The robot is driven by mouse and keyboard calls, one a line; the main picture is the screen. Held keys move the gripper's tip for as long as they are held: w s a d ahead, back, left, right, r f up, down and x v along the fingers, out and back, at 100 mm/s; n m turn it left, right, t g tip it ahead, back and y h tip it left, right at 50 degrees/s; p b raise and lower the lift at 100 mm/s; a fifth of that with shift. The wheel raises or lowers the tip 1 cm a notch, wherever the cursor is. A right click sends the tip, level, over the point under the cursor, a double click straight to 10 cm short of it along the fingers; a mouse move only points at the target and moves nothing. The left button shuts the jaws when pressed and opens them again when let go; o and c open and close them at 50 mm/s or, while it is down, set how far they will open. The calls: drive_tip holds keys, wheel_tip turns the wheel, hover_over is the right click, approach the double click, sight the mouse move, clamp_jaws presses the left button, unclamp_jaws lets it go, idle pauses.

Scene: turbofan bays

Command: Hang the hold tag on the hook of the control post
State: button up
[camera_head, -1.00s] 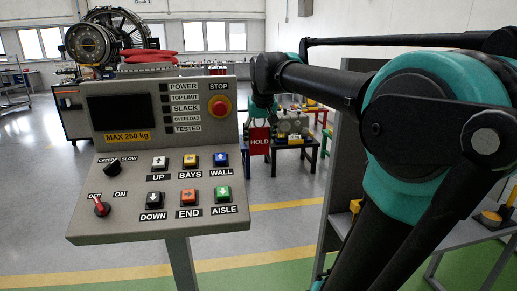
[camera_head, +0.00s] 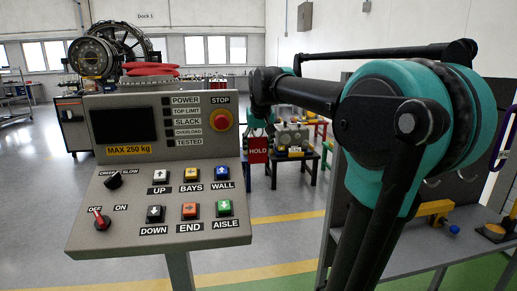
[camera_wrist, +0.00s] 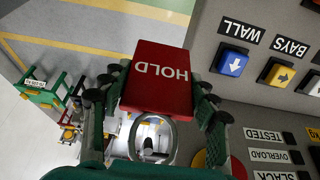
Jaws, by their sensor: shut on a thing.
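The red hold tag (camera_head: 257,151), with white HOLD lettering, hangs just right of the control post's panel (camera_head: 118,215) in the head view. My gripper (camera_head: 260,124) is above it, partly hidden by my arm. In the wrist view, my gripper (camera_wrist: 160,95) is shut on the tag (camera_wrist: 158,80), with a finger along each side. A pale metal loop (camera_wrist: 171,150) shows below the tag there. The tag is beside the panel (camera_wrist: 222,90), with a gap between them. I cannot make out the post's hook in either view.
The panel carries several push buttons, a red STOP button (camera_head: 222,120) and two knobs. A grey bench (camera_head: 400,245) stands at right, with hooks (camera_head: 432,182) on an upright board behind it. A small table (camera_head: 292,158) stands behind the tag. Open floor (camera_head: 290,215) lies right of the post.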

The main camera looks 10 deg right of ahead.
drive_tip(key=w+f, duration=0.2)
drive_tip(key=w, duration=0.5)
drive_tip(key=shift+w, duration=0.25)
idle(0.7)
idle(0.6)
drive_tip(key=o, duration=1.2)
